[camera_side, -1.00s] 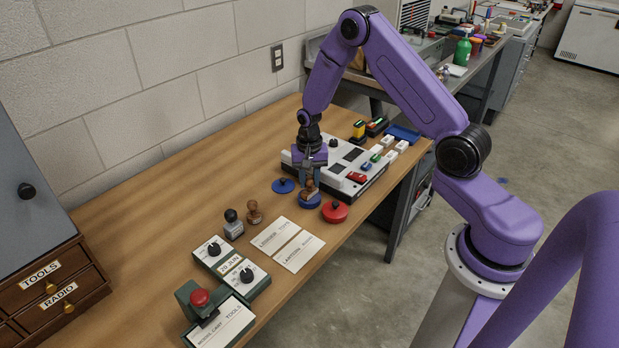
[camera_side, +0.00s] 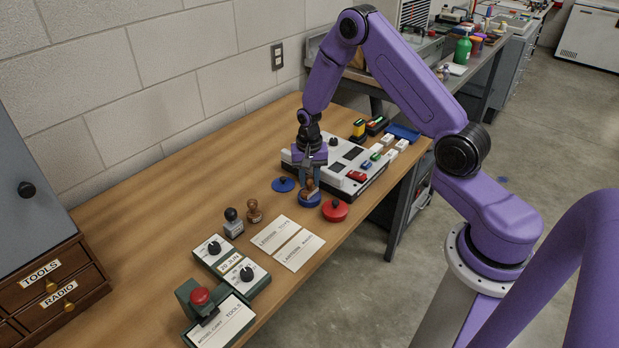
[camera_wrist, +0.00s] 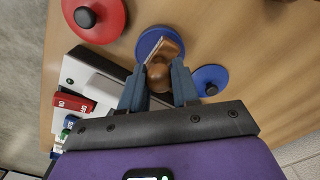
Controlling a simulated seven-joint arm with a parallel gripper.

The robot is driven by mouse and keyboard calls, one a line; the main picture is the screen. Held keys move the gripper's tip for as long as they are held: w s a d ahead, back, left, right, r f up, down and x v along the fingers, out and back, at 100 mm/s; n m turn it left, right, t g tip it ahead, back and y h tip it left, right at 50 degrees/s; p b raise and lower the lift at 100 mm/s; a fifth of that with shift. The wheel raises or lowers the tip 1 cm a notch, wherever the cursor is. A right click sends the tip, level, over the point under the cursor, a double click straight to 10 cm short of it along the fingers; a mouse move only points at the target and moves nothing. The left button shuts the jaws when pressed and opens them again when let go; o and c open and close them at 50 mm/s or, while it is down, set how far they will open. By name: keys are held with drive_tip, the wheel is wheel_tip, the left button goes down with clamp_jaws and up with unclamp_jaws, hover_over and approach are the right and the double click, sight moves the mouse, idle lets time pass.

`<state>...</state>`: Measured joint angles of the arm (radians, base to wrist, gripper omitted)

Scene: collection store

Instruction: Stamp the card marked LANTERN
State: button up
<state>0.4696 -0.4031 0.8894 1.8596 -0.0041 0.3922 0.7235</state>
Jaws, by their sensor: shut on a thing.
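My gripper (camera_side: 309,178) is shut on a brown wooden-handled stamp (camera_wrist: 160,76). The stamp is at the round blue ink pad (camera_side: 311,201); I cannot tell whether its face touches the ink. The pad also shows in the wrist view (camera_wrist: 148,42), partly hidden by the stamp. The white card marked LANTERN (camera_side: 298,252) lies flat on the bench, nearer the camera than the pad. Another white card (camera_side: 273,234) lies beside it. A dark-handled stamp (camera_side: 233,223) and another wooden-handled stamp (camera_side: 254,212) stand left of the cards.
A blue lid (camera_side: 283,185) and a red round piece with a black knob (camera_side: 335,211) flank the pad. A white device (camera_side: 340,165) is close behind. Bench left of the stamps is clear.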

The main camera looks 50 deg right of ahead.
drive_tip(key=shift+s, duration=0.1)
drive_tip(key=shift+r, duration=3.45)
drive_tip(key=s+a+f+n, duration=0.1)
drive_tip(key=s+a+n, duration=0.45)
drive_tip(key=a, duration=0.35)
drive_tip(key=s+a+f+n, duration=0.1)
drive_tip(key=s+a+n, duration=0.4)
drive_tip(key=a, duration=0.5)
drive_tip(key=shift+m, duration=0.75)
drive_tip(key=shift+s+d+f, duration=0.1)
drive_tip(key=shift+s+f, duration=0.1)
drive_tip(key=shift+f, duration=1.25)
drive_tip(key=shift+s+d+f, duration=0.1)
drive_tip(key=shift+s+f, duration=0.1)
drive_tip(key=shift+f, duration=1.2)
drive_tip(key=shift+f, duration=0.5)
